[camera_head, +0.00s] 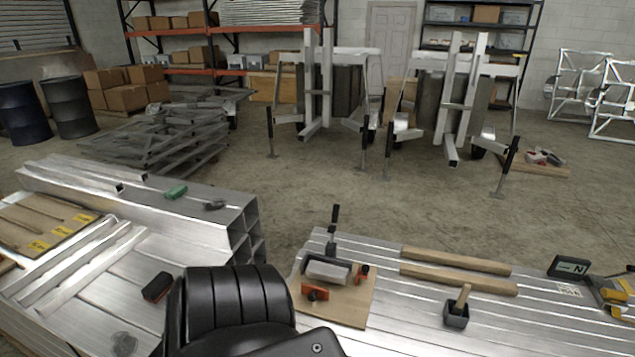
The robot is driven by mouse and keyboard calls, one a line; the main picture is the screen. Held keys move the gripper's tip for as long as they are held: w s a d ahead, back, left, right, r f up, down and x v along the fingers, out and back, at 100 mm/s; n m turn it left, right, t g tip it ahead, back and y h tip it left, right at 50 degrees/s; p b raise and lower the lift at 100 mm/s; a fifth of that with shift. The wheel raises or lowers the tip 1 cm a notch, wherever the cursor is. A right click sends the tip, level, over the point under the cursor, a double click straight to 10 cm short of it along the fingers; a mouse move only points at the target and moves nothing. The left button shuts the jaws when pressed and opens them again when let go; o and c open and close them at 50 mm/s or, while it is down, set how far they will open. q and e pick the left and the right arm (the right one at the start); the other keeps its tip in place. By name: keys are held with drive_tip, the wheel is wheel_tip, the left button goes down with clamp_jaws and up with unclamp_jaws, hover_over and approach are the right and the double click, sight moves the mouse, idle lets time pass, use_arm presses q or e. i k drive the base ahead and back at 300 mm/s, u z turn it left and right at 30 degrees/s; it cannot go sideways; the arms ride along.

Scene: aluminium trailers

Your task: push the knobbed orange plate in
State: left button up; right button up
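A small orange plate with a dark knob (315,293) lies at the front of a wooden board (345,305) on the ribbed aluminium table. A second small orange piece (361,273), also with a dark part, sits at the right of a grey metal block (327,271). I cannot tell for sure which of the two is the knobbed plate. A black upright lever (333,228) stands behind the block. Neither of my grippers shows. A black part of my own body covers the bottom middle, left of the board.
A dark display box (568,267) and yellow tools (612,295) are farther right. Aluminium profiles (190,225) fill the left table. The floor beyond is partly open.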

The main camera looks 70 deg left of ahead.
sight(312, 292)
drive_tip(key=u, duration=0.55)
drive_tip(key=i, duration=0.6)
drive_tip(key=u, duration=0.95)
drive_tip(key=i, duration=0.35)
drive_tip(key=u, duration=0.4)
